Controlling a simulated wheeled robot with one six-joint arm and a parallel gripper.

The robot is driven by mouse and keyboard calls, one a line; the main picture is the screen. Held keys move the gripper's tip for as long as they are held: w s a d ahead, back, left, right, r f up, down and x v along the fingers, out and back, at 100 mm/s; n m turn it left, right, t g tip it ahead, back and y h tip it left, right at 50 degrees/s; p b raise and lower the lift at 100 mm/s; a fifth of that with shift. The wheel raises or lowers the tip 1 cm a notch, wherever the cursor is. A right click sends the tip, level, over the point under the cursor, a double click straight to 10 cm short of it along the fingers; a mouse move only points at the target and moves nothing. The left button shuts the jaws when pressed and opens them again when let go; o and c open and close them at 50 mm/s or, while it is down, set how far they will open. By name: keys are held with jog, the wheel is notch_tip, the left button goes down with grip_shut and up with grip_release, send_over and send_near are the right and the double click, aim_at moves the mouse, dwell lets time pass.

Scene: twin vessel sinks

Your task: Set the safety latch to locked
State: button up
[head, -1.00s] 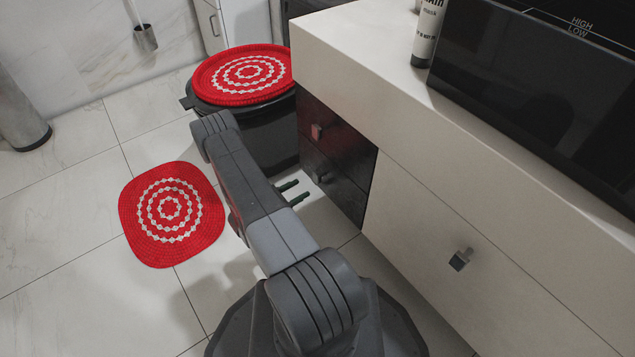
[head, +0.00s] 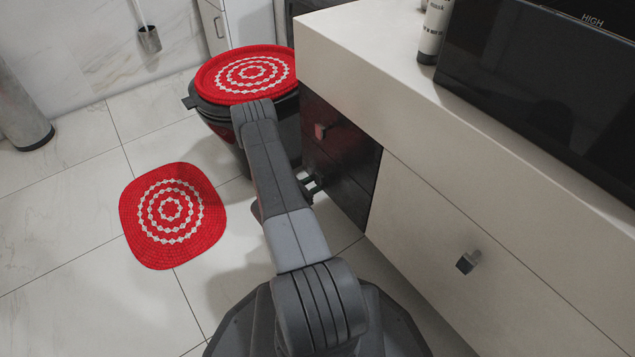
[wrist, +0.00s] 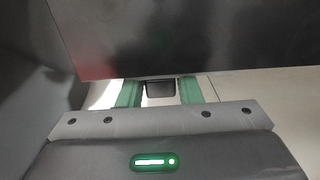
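I cannot pick out a part that is clearly marked as the safety latch. In the wrist view a small dark block (wrist: 160,88) sticks out at the lower edge of a dark glossy front (wrist: 185,40); it may be the latch. My gripper (wrist: 160,94) is open, with one green finger on each side of the block and a gap beside each. In the head view my gripper (head: 311,187) is low by the dark cabinet front (head: 345,165), partly hidden by my arm. A small square knob (head: 320,131) is higher on that front.
A black bin (head: 222,128) with a red patterned mat (head: 245,74) on top stands behind my arm. A similar red mat (head: 170,215) lies on the floor at left. A light drawer with a knob (head: 467,262) is at right, under the counter (head: 420,110).

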grip_shut()
jog(key=shift+s+d+p, duration=0.25)
jog(key=shift+s+d, duration=0.45)
jog(key=shift+s, duration=0.25)
jog(key=shift+s+d+p, duration=0.2)
jog(key=shift+s+d, duration=0.45)
jog(key=shift+s, duration=0.25)
jog(key=shift+o, duration=2.4)
grip_release()
jog(key=shift+a, duration=0.1)
jog(key=p+v, duration=0.3)
jog(key=v, duration=1)
jog(key=shift+s+a+p, duration=0.25)
jog(key=shift+s+p, duration=0.05)
jog(key=shift+w, duration=0.1)
jog(key=b+x, duration=0.3)
jog(key=x, duration=1)
jog(key=shift+w+d+b, duration=0.25)
jog(key=shift+d+b, duration=0.05)
